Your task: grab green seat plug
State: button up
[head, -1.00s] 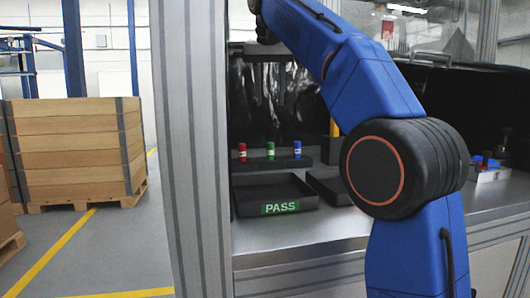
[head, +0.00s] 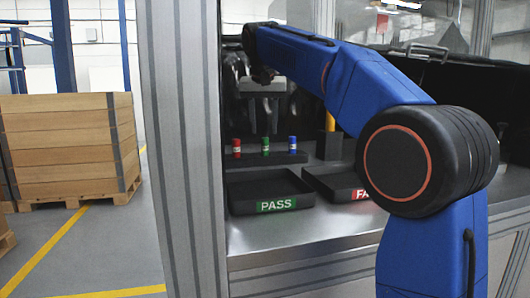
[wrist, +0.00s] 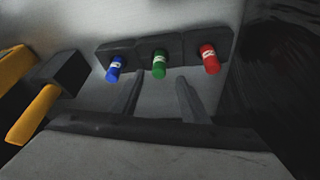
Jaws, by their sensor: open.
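The green seat plug (head: 266,146) stands upright in the middle of a dark rack (head: 240,160), between a red plug (head: 236,147) and a blue plug (head: 293,144). In the wrist view the green plug (wrist: 159,64) shows a pale band, with the blue plug (wrist: 114,69) to its left and the red plug (wrist: 209,58) to its right. My gripper (head: 264,118) is above the rack in the head view, open and empty. In the wrist view its two fingers (wrist: 160,80) are apart, pointing toward the green plug, which lies beyond the tips.
A black tray marked PASS (head: 240,199) lies in front of the rack, with a FAIL tray (head: 325,183) to its right, partly behind my arm. A dark block with a yellow post (head: 330,122) stands right of the rack. A grey frame post (head: 182,150) is on the left.

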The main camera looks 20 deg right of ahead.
aim_at(265, 139)
jog(key=shift+x, duration=2.9)
jog(key=shift+d+r, duration=0.1)
grip_shut()
